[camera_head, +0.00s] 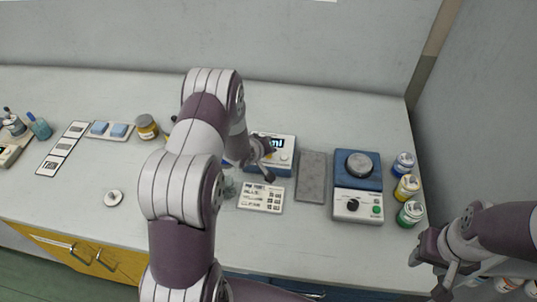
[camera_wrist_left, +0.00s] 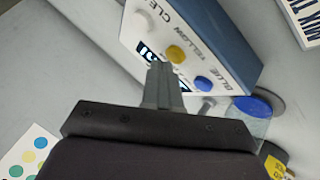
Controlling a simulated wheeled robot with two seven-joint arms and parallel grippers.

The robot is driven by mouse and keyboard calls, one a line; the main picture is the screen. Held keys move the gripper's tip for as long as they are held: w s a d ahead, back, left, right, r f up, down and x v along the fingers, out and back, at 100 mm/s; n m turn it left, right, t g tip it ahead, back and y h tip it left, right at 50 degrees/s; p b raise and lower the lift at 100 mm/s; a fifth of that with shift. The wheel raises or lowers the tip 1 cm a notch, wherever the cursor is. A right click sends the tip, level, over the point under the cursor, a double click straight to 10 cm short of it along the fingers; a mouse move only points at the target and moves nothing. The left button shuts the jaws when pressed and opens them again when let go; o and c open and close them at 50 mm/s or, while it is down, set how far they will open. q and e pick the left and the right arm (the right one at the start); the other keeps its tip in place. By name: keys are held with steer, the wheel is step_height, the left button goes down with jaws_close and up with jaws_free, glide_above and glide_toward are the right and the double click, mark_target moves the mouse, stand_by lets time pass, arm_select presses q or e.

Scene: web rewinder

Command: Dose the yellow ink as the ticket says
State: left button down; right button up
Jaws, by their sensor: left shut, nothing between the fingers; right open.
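The ink dispenser (camera_head: 283,165) is a white and blue box with a lit display ending in "ml"; its digits are hidden. In the left wrist view its panel shows a yellow button (camera_wrist_left: 175,54), a blue button (camera_wrist_left: 202,84) and a pale button (camera_wrist_left: 141,20). My left gripper (camera_wrist_left: 160,78) is shut and empty, its tips over the panel beside the yellow button; I cannot tell if they touch. A printed card (camera_head: 260,197), too small to read, lies before the dispenser. A clear vessel (camera_head: 229,188) is partly behind my left arm. My right gripper (camera_head: 428,275) is open, lower right.
Right of the dispenser are a grey mat (camera_head: 312,177), a blue-and-white device (camera_head: 358,187) with a round plate, and blue, yellow (camera_head: 406,188) and green jars. A brown jar (camera_head: 146,127) and sample cards (camera_head: 62,148) are left. My left arm covers the middle.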

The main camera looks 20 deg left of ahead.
arm_select(q)
steer(key=shift+f+b, duration=0.3)
steer(key=shift+f, duration=0.1)
stand_by(0.3)
steer(key=shift+r, duration=0.1)
steer(key=shift+r+p, duration=0.7)
steer(key=shift+p, duration=0.1)
step_height(320, 180, up, 5)
steer(key=p, duration=0.4)
steer(key=shift+r, duration=0.1)
steer(key=shift+s, duration=0.1)
stand_by(0.6)
